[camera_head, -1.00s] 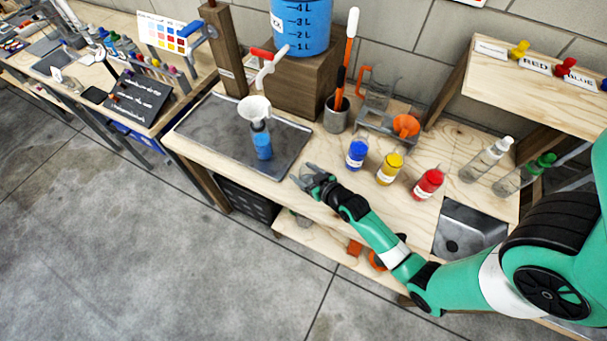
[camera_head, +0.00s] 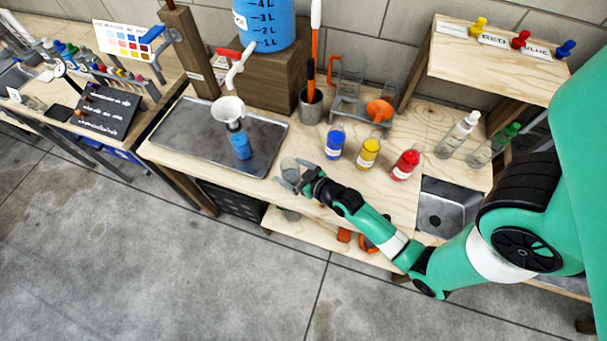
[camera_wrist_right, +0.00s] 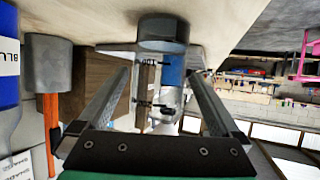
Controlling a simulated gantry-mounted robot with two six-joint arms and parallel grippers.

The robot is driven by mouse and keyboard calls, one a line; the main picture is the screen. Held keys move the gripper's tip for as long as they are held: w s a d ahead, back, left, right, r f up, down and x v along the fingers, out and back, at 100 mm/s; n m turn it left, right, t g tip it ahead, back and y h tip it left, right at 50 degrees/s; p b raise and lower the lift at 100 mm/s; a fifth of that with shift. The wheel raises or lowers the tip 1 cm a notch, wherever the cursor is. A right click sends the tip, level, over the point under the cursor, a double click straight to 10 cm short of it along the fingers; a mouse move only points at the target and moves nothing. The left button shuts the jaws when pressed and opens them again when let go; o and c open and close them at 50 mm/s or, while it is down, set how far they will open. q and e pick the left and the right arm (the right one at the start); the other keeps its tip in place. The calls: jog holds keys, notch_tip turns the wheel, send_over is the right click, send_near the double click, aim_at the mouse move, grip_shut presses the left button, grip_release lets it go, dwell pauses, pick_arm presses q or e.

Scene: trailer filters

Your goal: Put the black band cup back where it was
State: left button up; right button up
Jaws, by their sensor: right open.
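A small grey, see-through cup (camera_head: 289,169) stands near the front edge of the workbench, just right of the metal tray. My left gripper is out of view.
The metal tray (camera_head: 184,140) holds a blue-filled bottle (camera_head: 241,147) with a white funnel (camera_head: 228,109). Blue (camera_head: 334,143), yellow (camera_head: 368,154) and red (camera_head: 405,165) bottles stand right of the cup. Behind are a grey holder (camera_head: 310,107) and a glass rack (camera_head: 362,118).

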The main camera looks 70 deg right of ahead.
jog(key=p+v, duration=0.1)
jog(key=v, duration=0.7)
jog(key=shift+s+r, duration=0.2)
jog(key=shift+a, duration=0.1)
jog(key=w+a+r+n+t+y, duration=0.1)
jog(key=w+r+t, duration=0.1)
jog(key=w+r, duration=0.55)
jog(key=w+a+r+n+t, duration=0.1)
jog(key=w+r+t, duration=0.3)
jog(key=r, duration=0.7)
jog(key=w+a+r+n+t+y, duration=0.1)
jog(key=w+r, duration=0.6)
jog(key=r, duration=0.2)
jog(key=w+a+r+n+t+y, duration=0.1)
jog(key=a+r+t, duration=0.15)
jog(key=r, duration=0.65)
jog(key=a+r+n+t+y, duration=0.15)
jog(key=a+r, duration=0.25)
jog(key=r, duration=0.5)
jog(key=s+a+r+t+y, duration=0.2)
jog(key=s+a+r+t, duration=0.15)
jog(key=r, duration=0.65)
jog(key=s+a+r+t+y, duration=0.2)
jog(key=s+a+r, duration=0.25)
jog(key=r, duration=0.45)
notch_tip(320, 180, up, 28)
jog(key=p, duration=2.8)
jog(key=shift+w+g, duration=0.2)
jog(key=shift+g, duration=0.15)
